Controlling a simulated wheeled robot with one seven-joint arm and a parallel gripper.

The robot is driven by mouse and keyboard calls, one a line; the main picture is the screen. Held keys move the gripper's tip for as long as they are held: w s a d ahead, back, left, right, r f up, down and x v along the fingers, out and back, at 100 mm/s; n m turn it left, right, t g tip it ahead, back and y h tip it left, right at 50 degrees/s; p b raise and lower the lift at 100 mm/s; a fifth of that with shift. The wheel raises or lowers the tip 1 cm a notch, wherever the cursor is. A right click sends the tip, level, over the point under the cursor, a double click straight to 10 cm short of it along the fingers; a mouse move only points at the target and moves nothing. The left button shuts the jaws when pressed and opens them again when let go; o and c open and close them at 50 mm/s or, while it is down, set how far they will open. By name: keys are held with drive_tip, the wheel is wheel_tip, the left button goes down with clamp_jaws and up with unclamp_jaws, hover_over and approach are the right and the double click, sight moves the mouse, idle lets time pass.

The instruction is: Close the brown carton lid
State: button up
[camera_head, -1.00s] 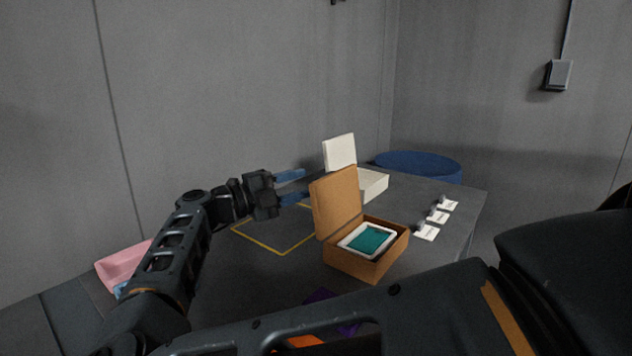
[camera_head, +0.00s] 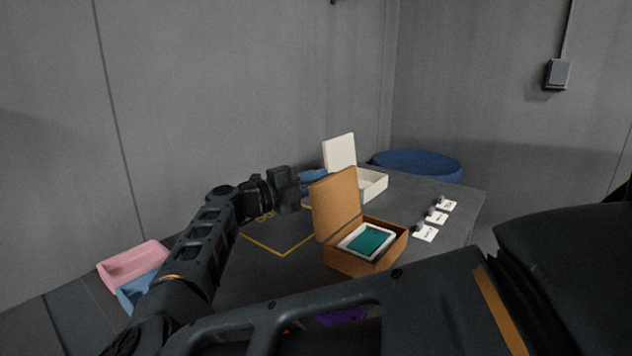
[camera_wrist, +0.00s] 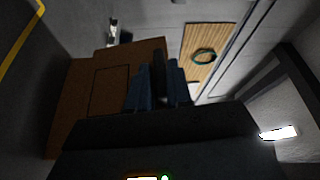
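The brown carton (camera_head: 352,262) stands on the dark table in the head view. Its lid (camera_head: 337,202) is raised, standing steeply at the left back edge. A white-framed teal item (camera_head: 368,241) lies inside. My gripper (camera_head: 314,182) is behind the lid, on its outer side, with its blue fingers partly hidden by it. In the wrist view, the fingers (camera_wrist: 158,88) are in front of the brown lid (camera_wrist: 85,100); contact cannot be made out. They look close together, but whether they are shut is unclear. Nothing is visibly held.
An open white box (camera_head: 372,186) stands behind the carton. Several small white cards (camera_head: 437,217) lie to the right. A yellow outline (camera_head: 283,250) marks the table left of the carton. Pink (camera_head: 133,262) and blue (camera_head: 136,291) bins sit at left. A blue round object (camera_head: 418,163) is beyond the table.

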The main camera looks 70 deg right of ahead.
clamp_jaws()
drive_tip(key=shift+s, duration=0.1)
